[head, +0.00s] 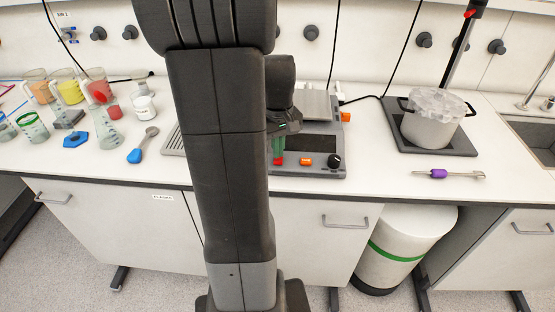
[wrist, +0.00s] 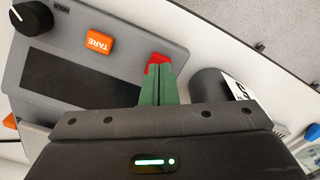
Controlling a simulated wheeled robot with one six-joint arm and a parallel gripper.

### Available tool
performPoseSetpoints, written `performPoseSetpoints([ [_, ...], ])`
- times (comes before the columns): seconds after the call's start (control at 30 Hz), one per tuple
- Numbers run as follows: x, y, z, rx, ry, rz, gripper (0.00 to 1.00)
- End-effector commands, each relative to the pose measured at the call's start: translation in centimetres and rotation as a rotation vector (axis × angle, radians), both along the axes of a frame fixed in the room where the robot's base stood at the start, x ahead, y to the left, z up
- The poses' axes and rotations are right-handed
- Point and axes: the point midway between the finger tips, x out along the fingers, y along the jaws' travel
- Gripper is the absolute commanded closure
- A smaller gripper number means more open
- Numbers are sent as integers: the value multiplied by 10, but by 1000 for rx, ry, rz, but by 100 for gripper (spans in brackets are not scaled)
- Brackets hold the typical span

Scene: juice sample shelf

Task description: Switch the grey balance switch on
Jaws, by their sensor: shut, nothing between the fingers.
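The grey balance (head: 325,172) stands on the bench at the centre, and its front panel fills the upper left of the wrist view (wrist: 75,60). Its red switch (head: 278,162) is at the panel's left end; in the wrist view the switch (wrist: 155,58) shows just beyond my fingertips. My gripper (head: 279,155) has green fingers that are shut together with nothing between them. The fingertips (wrist: 159,68) are at the red switch and partly cover it; I cannot tell whether they touch it. The switch's position is unclear. The balance's display (wrist: 68,82) is dark.
Beside the switch are the orange TARE button (wrist: 99,43) and a black knob (wrist: 32,18). Jugs and beakers, a blue-handled spoon (head: 136,155) and a white jar (head: 143,105) stand left. A pot (head: 430,125) on a dark plate and a purple-handled tool (head: 438,173) are right.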

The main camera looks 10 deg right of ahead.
Motion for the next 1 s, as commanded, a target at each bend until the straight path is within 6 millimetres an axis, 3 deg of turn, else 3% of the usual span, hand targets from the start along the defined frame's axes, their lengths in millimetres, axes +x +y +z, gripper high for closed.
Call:
performPoseSetpoints([
  [1.0, 0, 0, -14, 0, 1, 0, 100],
])
